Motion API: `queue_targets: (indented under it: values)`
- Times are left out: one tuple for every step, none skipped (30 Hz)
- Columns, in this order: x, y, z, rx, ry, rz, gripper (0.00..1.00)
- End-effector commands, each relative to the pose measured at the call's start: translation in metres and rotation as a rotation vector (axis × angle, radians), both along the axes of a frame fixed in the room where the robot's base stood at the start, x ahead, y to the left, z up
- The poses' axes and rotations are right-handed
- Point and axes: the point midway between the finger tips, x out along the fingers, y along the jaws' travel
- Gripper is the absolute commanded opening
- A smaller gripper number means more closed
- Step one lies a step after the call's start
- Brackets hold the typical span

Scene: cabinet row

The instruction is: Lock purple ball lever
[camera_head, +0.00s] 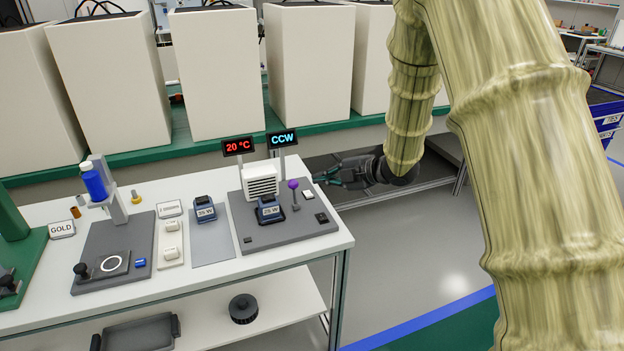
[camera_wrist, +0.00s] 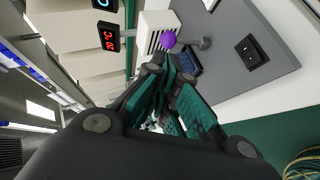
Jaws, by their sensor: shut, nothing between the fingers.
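The purple ball lever (camera_head: 293,185) stands on a dark grey base plate (camera_head: 262,240) at the right end of the white bench. Its purple ball (camera_wrist: 168,39) also shows in the wrist view, just beyond my fingertips, with a grey stem running to the right. My gripper (camera_head: 322,178) is at the right of the lever in the head view, pointing left towards it, beyond the bench edge. In the wrist view my gripper (camera_wrist: 157,62) has its teal-padded fingers shut and empty. I cannot tell whether the fingertips touch the ball.
On the base plate are a white vented box (camera_head: 261,182), a small blue-grey device (camera_head: 270,210) and a black rocker switch (camera_head: 321,217). Displays behind read "20 °C" (camera_head: 238,146) and "CCW" (camera_head: 282,139). White cabinets (camera_head: 215,75) stand behind the bench. Open floor lies right of it.

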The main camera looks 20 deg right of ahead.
Motion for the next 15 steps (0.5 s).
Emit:
queue_targets:
  values:
    - [-0.006,-0.007,0.004,0.001,-0.001,-0.003,0.00]
    - [-0.010,-0.009,0.007,0.001,-0.002,-0.003,0.00]
    - [-0.014,-0.013,0.009,0.001,-0.002,-0.001,0.00]
    - [-0.017,-0.015,0.011,0.001,-0.002,-0.001,0.00]
    - [-0.020,-0.018,0.013,0.001,-0.002,-0.001,0.00]
    - [-0.023,-0.021,0.015,0.001,-0.002,-0.001,0.00]
    - [-0.025,-0.023,0.016,0.001,-0.002,-0.001,0.00]
    - [-0.027,-0.025,0.017,0.000,-0.001,-0.001,0.00]
    - [-0.029,-0.027,0.019,0.001,-0.001,0.000,0.00]
    - [-0.031,-0.028,0.019,0.001,-0.001,0.000,0.00]
    - [-0.032,-0.029,0.020,0.000,-0.001,0.000,0.00]
    - [-0.033,-0.030,0.021,0.001,-0.001,0.000,0.00]
    - [-0.034,-0.031,0.022,0.001,-0.001,0.000,0.00]
    - [-0.035,-0.031,0.022,0.000,-0.001,-0.001,0.00]
    - [-0.035,-0.032,0.022,0.000,-0.001,-0.001,0.00]
